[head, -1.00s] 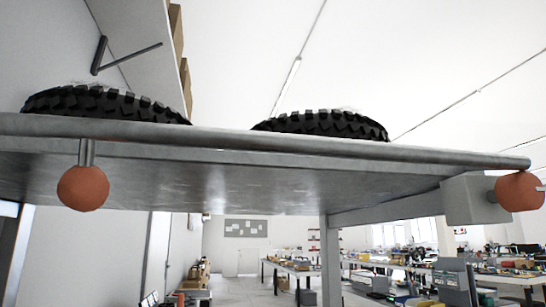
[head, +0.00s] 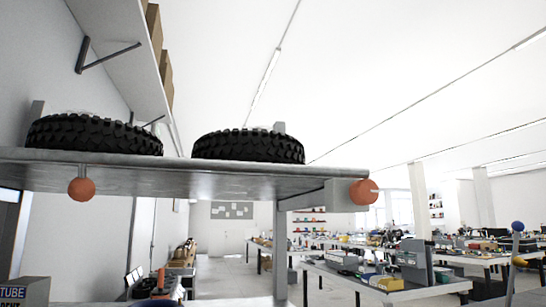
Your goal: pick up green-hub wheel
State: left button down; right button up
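Two black knobby tyres lie flat on a raised grey metal shelf (head: 180,180) in the head view. The left tyre (head: 95,136) is near the wall and the right tyre (head: 248,147) is nearer the shelf's right end. I see them from about shelf height, so their hubs are hidden and I cannot tell which has the green hub. Neither of my grippers is in view.
Orange balls (head: 81,189) and (head: 363,192) sit at the shelf's front edge. A wall shelf with boxes is at upper left. A box (head: 24,291) is at lower left. Workbenches with many items (head: 380,283) fill the room at the right.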

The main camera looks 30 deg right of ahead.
aim_at(254, 142)
jog(key=z, duration=0.45)
jog(key=i, duration=1.2)
jog(key=z, duration=0.5)
